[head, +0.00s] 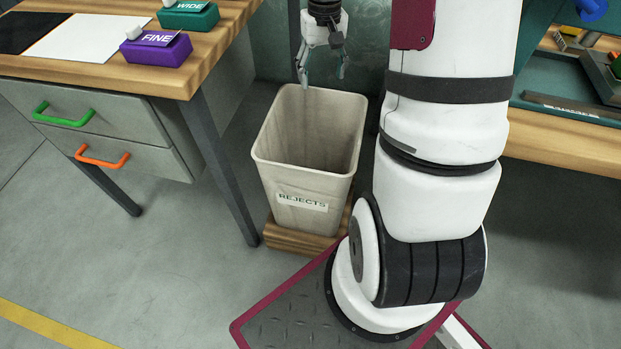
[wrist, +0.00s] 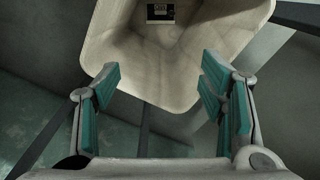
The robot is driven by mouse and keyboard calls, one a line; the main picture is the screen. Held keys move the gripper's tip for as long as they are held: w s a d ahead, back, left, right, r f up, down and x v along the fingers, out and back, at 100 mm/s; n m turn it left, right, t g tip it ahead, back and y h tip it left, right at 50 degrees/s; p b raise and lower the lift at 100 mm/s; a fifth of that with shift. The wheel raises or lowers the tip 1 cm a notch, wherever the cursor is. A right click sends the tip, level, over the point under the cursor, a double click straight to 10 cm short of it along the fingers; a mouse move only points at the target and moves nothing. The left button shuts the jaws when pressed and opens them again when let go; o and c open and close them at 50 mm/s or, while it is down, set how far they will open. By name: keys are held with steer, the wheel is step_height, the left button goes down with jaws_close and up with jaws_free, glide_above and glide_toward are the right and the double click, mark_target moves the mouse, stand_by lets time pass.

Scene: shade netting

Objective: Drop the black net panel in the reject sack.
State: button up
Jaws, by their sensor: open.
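The reject sack (head: 290,178) is a pale beige, open-topped container with a REJECTS label, standing upright on a wooden base. My gripper (head: 323,77) is open and points down over the sack's back rim. In the wrist view the open fingers (wrist: 160,85) hold nothing, and the sack (wrist: 140,88) opens beyond them. A small dark rectangular piece with a lighter patch (wrist: 160,12) lies inside the sack; it may be the black net panel, but I cannot tell for certain. The head view does not show the sack's floor.
A wooden table (head: 225,30) at left carries a black-and-white board (head: 85,38), a purple FINE block (head: 156,50) and a green WIDE block (head: 188,17). Its drawers have green and orange handles. Another wooden bench (head: 570,125) with a dark tray stands at right.

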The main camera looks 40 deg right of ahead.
steer(key=shift+r, duration=2.4)
steer(key=shift+a, duration=0.1)
